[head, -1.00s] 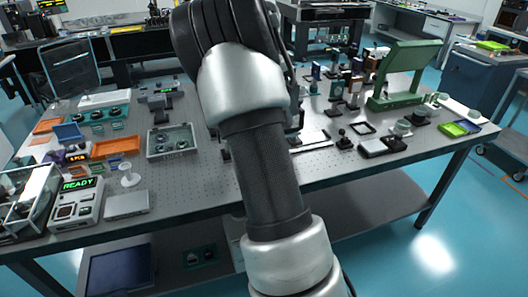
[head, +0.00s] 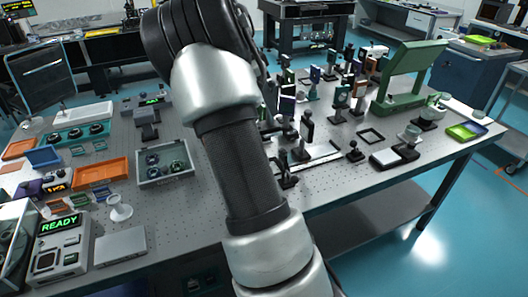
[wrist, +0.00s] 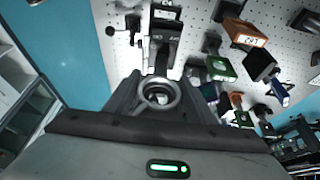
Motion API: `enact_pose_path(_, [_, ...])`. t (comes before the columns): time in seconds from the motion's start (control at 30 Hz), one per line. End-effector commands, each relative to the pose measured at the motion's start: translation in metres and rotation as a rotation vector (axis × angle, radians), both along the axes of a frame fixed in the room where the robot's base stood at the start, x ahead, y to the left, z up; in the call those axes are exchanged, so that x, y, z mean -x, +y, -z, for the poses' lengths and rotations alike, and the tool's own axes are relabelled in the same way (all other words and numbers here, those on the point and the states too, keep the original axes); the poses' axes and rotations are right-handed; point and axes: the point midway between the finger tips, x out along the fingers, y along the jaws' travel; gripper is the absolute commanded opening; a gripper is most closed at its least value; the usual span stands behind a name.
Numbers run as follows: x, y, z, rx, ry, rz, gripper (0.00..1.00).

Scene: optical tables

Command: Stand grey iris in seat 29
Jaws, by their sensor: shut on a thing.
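In the wrist view, a grey ring-shaped part, which looks like the grey iris (wrist: 158,93), sits between the fingertips of my gripper (wrist: 157,100). My gripper is shut on it, above the perforated table top. A dark mount with a small pale label (wrist: 165,28) stands just beyond the ring. I cannot read the label or tell which seat is number 29. In the head view my arm hides my gripper and the iris.
The optical table (head: 225,200) carries several posts and optics right of my arm. A green stand (head: 410,80) is at the right, a grey tray (head: 165,182) at the left. In the wrist view, orange (wrist: 245,33) and green (wrist: 220,68) blocks stand to the right.

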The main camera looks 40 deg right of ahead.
Motion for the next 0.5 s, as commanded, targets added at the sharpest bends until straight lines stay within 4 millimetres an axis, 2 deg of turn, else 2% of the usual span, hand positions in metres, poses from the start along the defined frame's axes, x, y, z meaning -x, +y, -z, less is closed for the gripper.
enact_pose_path(0.1, [0.0,0.001,0.033,-0.001,0.003,0.0,0.0])
enact_pose_path(0.3, [0.0,0.001,0.081,-0.001,0.003,-0.001,0.0])
enact_pose_path(0.5, [0.0,0.0,0.106,0.001,0.0,0.0,0.0])
